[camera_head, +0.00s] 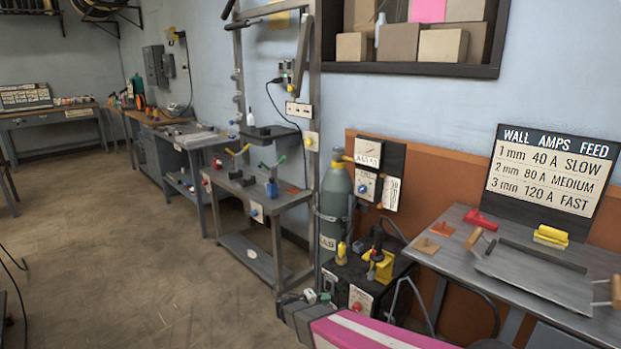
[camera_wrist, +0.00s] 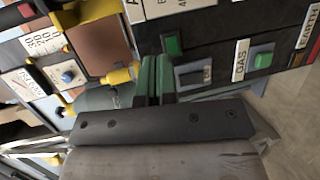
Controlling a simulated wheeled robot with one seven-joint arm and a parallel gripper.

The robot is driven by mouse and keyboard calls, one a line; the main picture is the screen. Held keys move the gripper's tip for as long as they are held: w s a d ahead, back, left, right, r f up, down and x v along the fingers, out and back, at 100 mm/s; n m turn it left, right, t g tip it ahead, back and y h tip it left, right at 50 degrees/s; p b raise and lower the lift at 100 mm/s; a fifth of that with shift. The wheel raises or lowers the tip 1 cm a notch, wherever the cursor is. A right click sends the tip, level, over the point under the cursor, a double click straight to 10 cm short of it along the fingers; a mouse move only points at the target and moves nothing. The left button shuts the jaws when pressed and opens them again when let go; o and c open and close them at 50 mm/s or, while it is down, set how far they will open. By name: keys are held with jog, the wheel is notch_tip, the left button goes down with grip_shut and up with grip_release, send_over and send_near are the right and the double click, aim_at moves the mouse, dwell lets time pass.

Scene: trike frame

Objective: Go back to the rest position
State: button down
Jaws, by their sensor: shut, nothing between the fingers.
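My gripper shows in the wrist view (camera_wrist: 157,72), its two dark green fingers close together with nothing between them. It is in front of a dark panel (camera_wrist: 215,62) with green buttons and labels reading GAS and EARTH. I cannot tell whether the fingertips touch the panel. In the head view my pink arm reaches in at the bottom, with a dark grey block at its left end near the black welding unit (camera_head: 352,275). The fingers are hard to make out there.
A green gas cylinder (camera_head: 334,205) stands by the metal frame. A metal bench (camera_head: 455,240) with a plate and tools is at the right, below a WALL AMPS FEED board (camera_head: 548,172). A small table (camera_head: 262,200) stands further back. The floor (camera_head: 120,270) at the left is largely clear.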

jog(key=s+d+r+m+g+y, duration=0.4)
jog(key=s+d+r+g+y, duration=0.25)
jog(key=s+d, duration=0.4)
jog(key=s+d+r+m+y, duration=0.2)
jog(key=s+d+r+y, duration=0.1)
jog(key=r+y, duration=0.4)
jog(key=shift+s+r+g, duration=0.25)
jog(key=shift+g, duration=0.1)
jog(key=shift+y, duration=0.25)
